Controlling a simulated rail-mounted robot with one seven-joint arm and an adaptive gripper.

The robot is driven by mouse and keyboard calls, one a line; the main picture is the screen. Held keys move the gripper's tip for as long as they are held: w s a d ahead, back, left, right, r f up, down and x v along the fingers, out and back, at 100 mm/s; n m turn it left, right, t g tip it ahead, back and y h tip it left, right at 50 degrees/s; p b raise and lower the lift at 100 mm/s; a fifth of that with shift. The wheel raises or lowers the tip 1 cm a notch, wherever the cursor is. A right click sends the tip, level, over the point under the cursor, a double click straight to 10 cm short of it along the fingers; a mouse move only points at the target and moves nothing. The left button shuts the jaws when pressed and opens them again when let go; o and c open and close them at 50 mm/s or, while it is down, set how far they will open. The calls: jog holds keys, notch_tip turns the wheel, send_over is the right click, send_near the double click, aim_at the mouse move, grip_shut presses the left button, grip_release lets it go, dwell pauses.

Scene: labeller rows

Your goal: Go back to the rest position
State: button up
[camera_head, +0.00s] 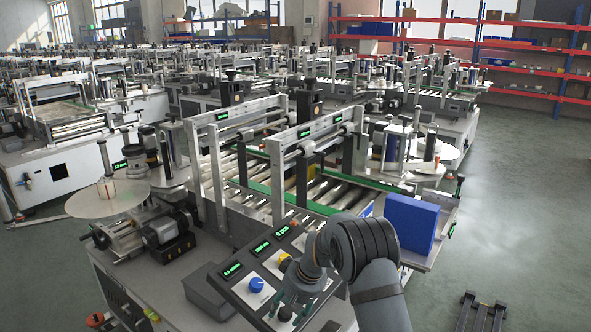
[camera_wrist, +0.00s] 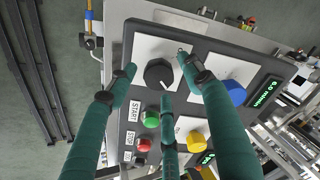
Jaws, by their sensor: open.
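My gripper (camera_wrist: 157,72) has green fingers, spread open over the control panel (camera_wrist: 132,112) of a labelling machine. In the wrist view a black knob (camera_wrist: 158,74) lies between the fingertips; I cannot tell whether any finger touches it. In the head view my gripper (camera_head: 288,293) is low over the near end of the same panel (camera_head: 246,299), below my bent dark grey arm. My own arm and fingers hide part of the panel there. The gripper holds nothing that I can see.
The panel also carries a blue knob (camera_wrist: 233,92), a yellow knob (camera_wrist: 195,141), a green button (camera_wrist: 150,119) and a red button (camera_wrist: 144,145). A blue box (camera_head: 411,223) stands on the machine right of my arm. Open floor (camera_head: 520,220) lies to the right.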

jog(key=n+p, duration=0.3)
jog(key=n, duration=0.1)
jog(key=shift+a+r, duration=0.1)
jog(key=shift+r, duration=0.1)
jog(key=shift+f+n+p, duration=0.2)
jog(key=shift+n+p, duration=0.5)
jog(key=shift+n, duration=0.7)
jog(key=shift+s+d+r+b, duration=0.2)
jog(key=shift+b, duration=0.15)
jog(key=s+d+r+m+y+b, duration=0.1)
jog(key=s+r+m+y+b, duration=0.35)
jog(key=s+r+b, duration=0.2)
jog(key=s+d+f+n+h+b, duration=0.1)
jog(key=s+f+b, duration=1.1)
jog(key=f+b, duration=1.3)
jog(key=s+d+f+n+g+h+b, duration=0.1)
jog(key=s+d+f+b, duration=0.3)
jog(key=s+f+b, duration=0.9)
jog(key=s+d+f+n+h+b, duration=0.2)
jog(key=s+f+b, duration=1)
jog(key=f+b, duration=2.6)
notch_tip(320, 180, down, 4)
jog(key=shift+s+d+r+g+h+b, duration=0.2)
jog(key=shift+s+d+g+h+b, duration=0.1)
jog(key=shift+d+h, duration=0.05)
